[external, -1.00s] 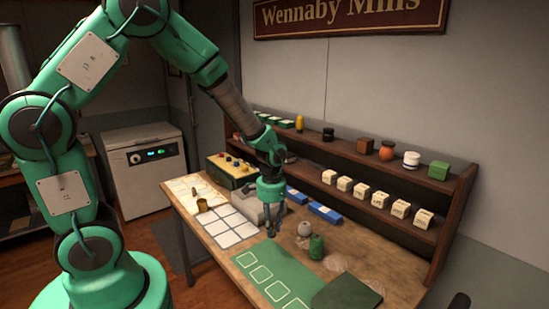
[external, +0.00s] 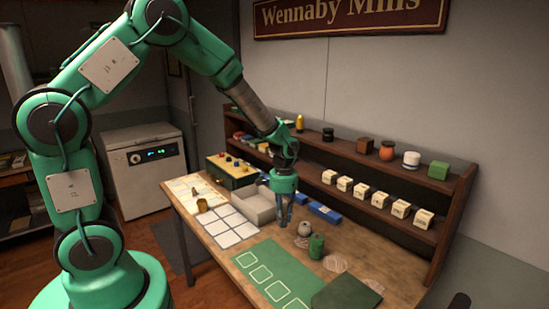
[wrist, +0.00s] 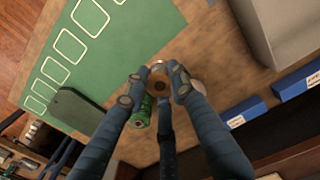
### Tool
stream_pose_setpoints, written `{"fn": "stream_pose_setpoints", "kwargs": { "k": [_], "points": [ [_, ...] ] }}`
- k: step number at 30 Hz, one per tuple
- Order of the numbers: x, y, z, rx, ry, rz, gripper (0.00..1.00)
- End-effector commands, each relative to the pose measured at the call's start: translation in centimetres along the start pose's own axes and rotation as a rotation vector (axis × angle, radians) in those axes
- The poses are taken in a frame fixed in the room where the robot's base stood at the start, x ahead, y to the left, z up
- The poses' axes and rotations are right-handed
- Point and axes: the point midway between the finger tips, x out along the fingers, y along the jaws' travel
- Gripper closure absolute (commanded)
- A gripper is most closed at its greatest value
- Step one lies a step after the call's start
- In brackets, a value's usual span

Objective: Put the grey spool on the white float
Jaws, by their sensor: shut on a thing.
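My gripper (external: 284,224) is above the workbench, pointing down; it also shows in the wrist view (wrist: 158,80). It is shut on a small round thing with a tan-rimmed end and a dark centre (wrist: 158,86), which seems to be the spool; its grey colour is not clear. The fingers hide most of it. A pale rounded thing (external: 304,229), seemingly the white float, stands on the bench just right of my gripper. In the wrist view it shows partly behind the right finger (wrist: 197,85).
A green mat (external: 240,252) with outlined squares and a dark green slab (external: 345,295) lie nearer the front. A pale grey box (external: 258,207) and blue boxes (external: 325,212) stand behind my gripper. A two-tier shelf (external: 345,202) with several goods lines the wall.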

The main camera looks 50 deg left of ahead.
Motion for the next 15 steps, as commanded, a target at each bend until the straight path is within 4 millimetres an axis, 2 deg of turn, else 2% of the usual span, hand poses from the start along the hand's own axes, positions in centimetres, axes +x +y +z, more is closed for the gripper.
{"fn": "stream_pose_setpoints", "kwargs": {
  "k": [15],
  "points": [
    [0.9,0.1,-9.0,0.0,-0.001,0.0,0.88]
  ]
}}
